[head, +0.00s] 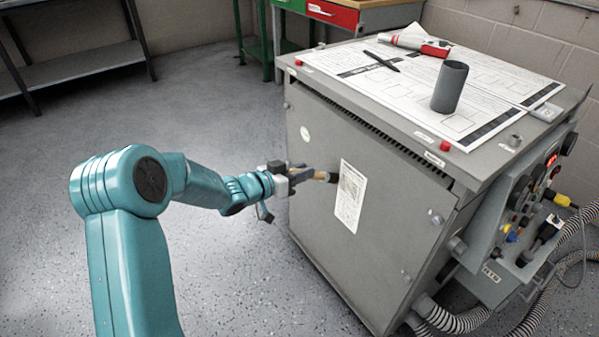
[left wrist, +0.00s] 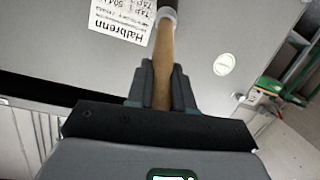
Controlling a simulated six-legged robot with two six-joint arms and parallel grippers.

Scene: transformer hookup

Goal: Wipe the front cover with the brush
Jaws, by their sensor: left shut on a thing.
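The front cover (head: 345,250) is the large grey panel on the near side of the transformer cabinet. It carries a white label (head: 349,196), which also shows in the left wrist view (left wrist: 122,18). My left gripper (head: 306,174) is shut on the wooden handle of the brush (head: 326,177), close in front of the cover. My right gripper is not in view.
On the cabinet top lie paper sheets (head: 400,86), a black pen (head: 381,61), a dark grey cup (head: 449,87) and a red and white roll (head: 414,44). A side panel with connectors (head: 525,205) and ribbed hoses (head: 460,320) are at the right.

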